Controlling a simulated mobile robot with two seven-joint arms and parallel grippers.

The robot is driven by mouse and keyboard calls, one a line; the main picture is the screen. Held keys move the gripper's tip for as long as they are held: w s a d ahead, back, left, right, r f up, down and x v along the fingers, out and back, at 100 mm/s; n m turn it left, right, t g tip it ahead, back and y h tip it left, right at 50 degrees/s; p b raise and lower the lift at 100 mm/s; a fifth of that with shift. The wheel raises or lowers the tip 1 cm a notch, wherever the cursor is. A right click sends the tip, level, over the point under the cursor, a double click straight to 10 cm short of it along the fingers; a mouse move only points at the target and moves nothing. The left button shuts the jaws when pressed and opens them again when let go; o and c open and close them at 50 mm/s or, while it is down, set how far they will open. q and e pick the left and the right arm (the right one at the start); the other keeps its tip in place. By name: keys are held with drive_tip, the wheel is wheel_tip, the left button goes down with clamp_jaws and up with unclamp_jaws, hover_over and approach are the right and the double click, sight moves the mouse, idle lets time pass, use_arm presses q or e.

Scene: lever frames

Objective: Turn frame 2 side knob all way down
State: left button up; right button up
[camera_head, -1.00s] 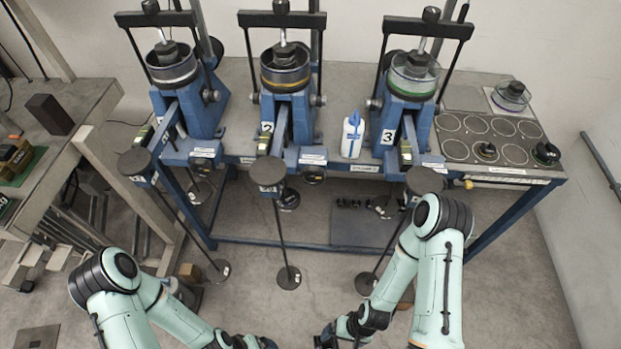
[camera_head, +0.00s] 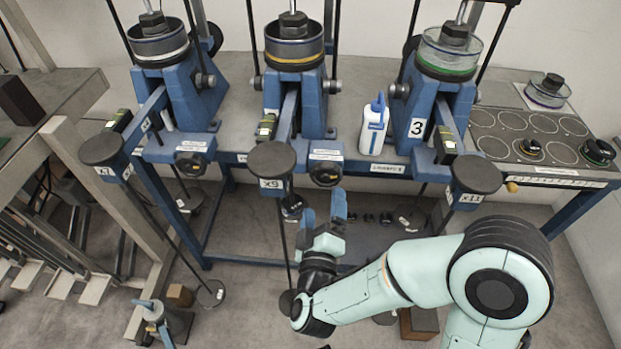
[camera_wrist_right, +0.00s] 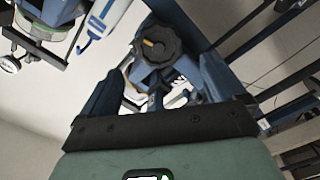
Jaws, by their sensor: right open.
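Frame 2 (camera_head: 310,105) is the middle blue lever frame, with a yellow-ringed pot on top. Its black round side knob (camera_head: 326,174) faces me low on its front right. My right gripper (camera_head: 323,212) is open and empty, fingers up, just below and in front of this knob and apart from it. In the right wrist view the black knob (camera_wrist_right: 157,42), with a yellow mark, sits ahead, above the space between the open fingers (camera_wrist_right: 158,92). My left gripper is not in view.
A white-and-blue bottle (camera_head: 374,128) stands between frame 2 and frame 3 (camera_head: 428,115). Frame 1 (camera_head: 190,95) is at left. A blue-grey item (camera_head: 155,315) stands on the floor at lower left.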

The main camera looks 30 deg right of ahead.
sight(325, 179)
drive_tip(key=b+x, duration=0.1)
drive_tip(key=x, duration=0.8)
drive_tip(key=shift+b, duration=0.3)
drive_tip(key=shift+w+d, duration=0.2)
drive_tip(key=shift+w, duration=0.05)
drive_tip(key=shift+c, duration=0.9)
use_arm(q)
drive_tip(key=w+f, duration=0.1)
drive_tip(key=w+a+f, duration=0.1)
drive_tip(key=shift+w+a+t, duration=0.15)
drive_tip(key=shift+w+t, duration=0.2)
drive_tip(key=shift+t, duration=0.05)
use_arm(e)
drive_tip(key=shift+a, duration=0.1)
drive_tip(key=c, duration=1.1)
